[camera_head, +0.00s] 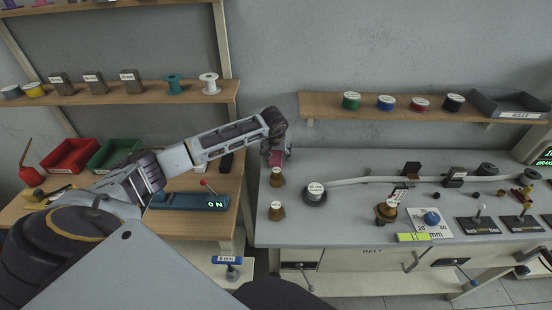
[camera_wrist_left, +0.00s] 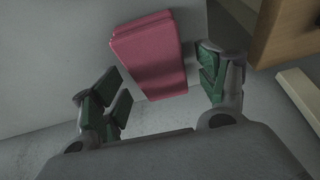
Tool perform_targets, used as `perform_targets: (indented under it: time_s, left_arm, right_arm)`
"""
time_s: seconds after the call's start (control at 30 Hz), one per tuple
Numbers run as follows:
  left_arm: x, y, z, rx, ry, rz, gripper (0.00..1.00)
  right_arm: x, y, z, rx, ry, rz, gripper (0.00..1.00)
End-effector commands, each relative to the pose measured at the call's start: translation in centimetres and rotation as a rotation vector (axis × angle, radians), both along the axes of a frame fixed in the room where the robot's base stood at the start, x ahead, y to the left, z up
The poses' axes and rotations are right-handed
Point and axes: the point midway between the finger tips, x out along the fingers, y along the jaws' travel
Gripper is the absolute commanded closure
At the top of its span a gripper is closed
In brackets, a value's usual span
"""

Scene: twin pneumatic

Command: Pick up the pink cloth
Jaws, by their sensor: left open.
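The pink cloth (camera_wrist_left: 150,55) is a folded, dark pink block in the left wrist view, lying on a grey surface. My right gripper is not in view.
The grey bench (camera_head: 340,228) holds a brown knob (camera_head: 276,213) and a dark round spool (camera_head: 315,194) near the gripper. A wooden shelf (camera_head: 400,113) is above the bench. A wooden table with red (camera_head: 70,155) and green bins (camera_head: 108,154) stands left.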

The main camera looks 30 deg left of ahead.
Motion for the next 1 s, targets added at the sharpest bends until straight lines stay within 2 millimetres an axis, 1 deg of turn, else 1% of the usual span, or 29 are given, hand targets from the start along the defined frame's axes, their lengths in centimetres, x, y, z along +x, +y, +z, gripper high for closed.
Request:
perform_targets:
  time_s: [0.4, 0.57, 0.73, 0.77, 1.0]
  left_arm:
    - [0.0, 0.0, -0.3, 0.000, 0.000, 0.000, 0.26]
    - [0.0, 0.0, -0.3, 0.000, 0.000, 0.000, 0.26]
    - [0.0, 0.0, -0.3, 0.000, 0.000, 0.000, 0.26]
    - [0.0, 0.0, -0.3, 0.000, 0.000, 0.000, 0.28]
    - [0.0, 0.0, -0.3, 0.000, 0.000, 0.000, 0.59]
  right_arm:
    - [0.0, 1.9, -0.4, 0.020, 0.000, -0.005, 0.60]
    - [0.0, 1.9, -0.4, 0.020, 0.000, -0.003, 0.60]
    - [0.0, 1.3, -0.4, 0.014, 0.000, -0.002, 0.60]
    - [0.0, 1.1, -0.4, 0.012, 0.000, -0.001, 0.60]
    - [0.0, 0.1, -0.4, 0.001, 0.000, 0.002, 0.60]
